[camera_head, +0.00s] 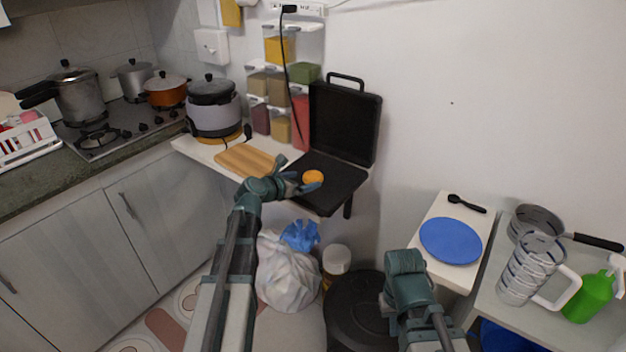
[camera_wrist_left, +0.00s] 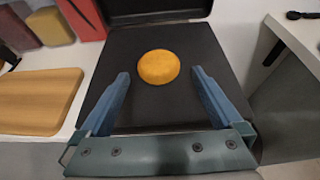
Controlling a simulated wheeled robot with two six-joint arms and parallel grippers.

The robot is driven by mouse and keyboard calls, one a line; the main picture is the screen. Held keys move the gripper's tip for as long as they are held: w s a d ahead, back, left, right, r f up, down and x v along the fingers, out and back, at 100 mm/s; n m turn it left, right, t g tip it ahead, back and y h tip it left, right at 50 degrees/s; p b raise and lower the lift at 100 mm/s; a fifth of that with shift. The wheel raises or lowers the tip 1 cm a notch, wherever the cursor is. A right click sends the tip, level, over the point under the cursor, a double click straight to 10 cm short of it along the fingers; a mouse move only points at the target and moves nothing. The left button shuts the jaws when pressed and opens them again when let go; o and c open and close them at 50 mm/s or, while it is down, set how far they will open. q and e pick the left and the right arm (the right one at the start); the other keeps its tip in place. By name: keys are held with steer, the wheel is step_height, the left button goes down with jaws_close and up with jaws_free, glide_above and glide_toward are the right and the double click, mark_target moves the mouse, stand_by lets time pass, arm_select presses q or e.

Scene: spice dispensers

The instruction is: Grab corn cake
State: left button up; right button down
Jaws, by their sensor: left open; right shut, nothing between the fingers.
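The corn cake (camera_head: 313,177) is a small round orange-yellow disc lying on the black lower plate of the open grill (camera_head: 337,184). In the left wrist view the corn cake (camera_wrist_left: 159,67) lies ahead of the fingertips, roughly midway between their lines. My left gripper (camera_head: 302,184) is open and empty, just short of the corn cake; its two fingers (camera_wrist_left: 160,80) show apart in the left wrist view. My right gripper (camera_head: 386,304) is low at the centre right, away from the grill, and is shut and empty.
A wooden board (camera_head: 245,160) lies left of the grill, with a rice cooker (camera_head: 213,106) behind it. The grill's lid (camera_head: 345,122) stands upright at the back. A blue plate (camera_head: 450,240) lies on a white stand (camera_head: 432,268) at the right. Spice dispensers hang on the wall.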

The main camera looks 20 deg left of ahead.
mark_target(312, 176)
arm_select(q)
steer(key=b+x, duration=0.1)
steer(key=x, duration=0.4)
steer(key=shift+w+a+r, duration=0.1)
steer(key=shift+a, duration=0.05)
arm_select(e)
steer(key=shift+f, duration=0.75)
arm_select(q)
steer(key=shift+r, duration=0.1)
steer(key=shift+c, duration=0.2)
steer(key=c, duration=1.4)
arm_select(e)
steer(key=shift+r, duration=0.1)
